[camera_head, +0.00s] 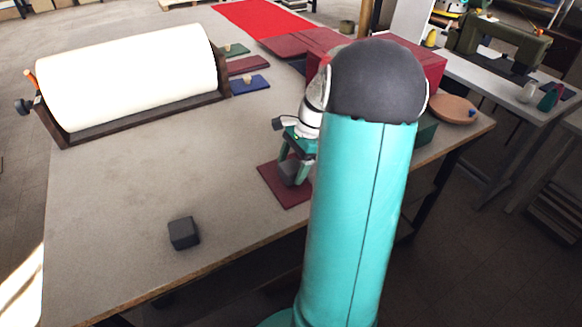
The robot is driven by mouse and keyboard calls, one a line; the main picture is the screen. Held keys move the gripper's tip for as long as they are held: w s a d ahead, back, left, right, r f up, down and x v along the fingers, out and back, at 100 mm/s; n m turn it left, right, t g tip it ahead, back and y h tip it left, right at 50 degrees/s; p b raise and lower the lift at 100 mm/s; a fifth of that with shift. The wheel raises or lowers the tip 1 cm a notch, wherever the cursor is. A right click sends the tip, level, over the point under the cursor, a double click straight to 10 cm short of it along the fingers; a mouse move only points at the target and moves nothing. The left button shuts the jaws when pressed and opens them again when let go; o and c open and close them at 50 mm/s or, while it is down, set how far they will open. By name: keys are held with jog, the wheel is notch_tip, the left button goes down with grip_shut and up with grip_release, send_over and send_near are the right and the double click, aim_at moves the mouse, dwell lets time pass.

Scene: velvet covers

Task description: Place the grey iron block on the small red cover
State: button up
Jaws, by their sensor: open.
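The small dark red cover (286,197) lies flat on the table near its right front edge; my arm hides its right part. A grey block (291,173) appears to rest on this cover, between the teal fingers of my gripper (294,172). My gripper points down and is open around the block; whether a finger touches it I cannot tell. A second, darker grey block (183,233) stands alone on the bare table, to the left and nearer the front edge. I cannot tell by look which block is iron.
A large white roll (130,75) in a dark wooden cradle stands at the back left. Small green, maroon and blue covers (250,84) lie beside it. A bright red cloth (265,18) and dark red stacks lie farther back. The table's (120,195) middle is clear.

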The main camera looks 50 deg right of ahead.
jog(key=v, duration=1.1)
jog(key=w+a+r+n+h, duration=0.1)
jog(key=a+r+n+h, duration=0.3)
jog(key=a, duration=0.7)
jog(key=a+r+n, duration=0.2)
jog(key=a+n, duration=0.4)
jog(key=a, duration=0.4)
jog(key=s+a+n+t, duration=0.2)
jog(key=s+a+n, duration=0.2)
jog(key=a, duration=0.3)
jog(key=s+a+n+t, duration=0.2)
jog(key=s+a+n, duration=0.2)
jog(key=a+n, duration=0.3)
jog(key=shift+a+f+n, duration=0.3)
jog(key=shift+a+f, duration=0.15)
jog(key=shift+s, duration=0.2)
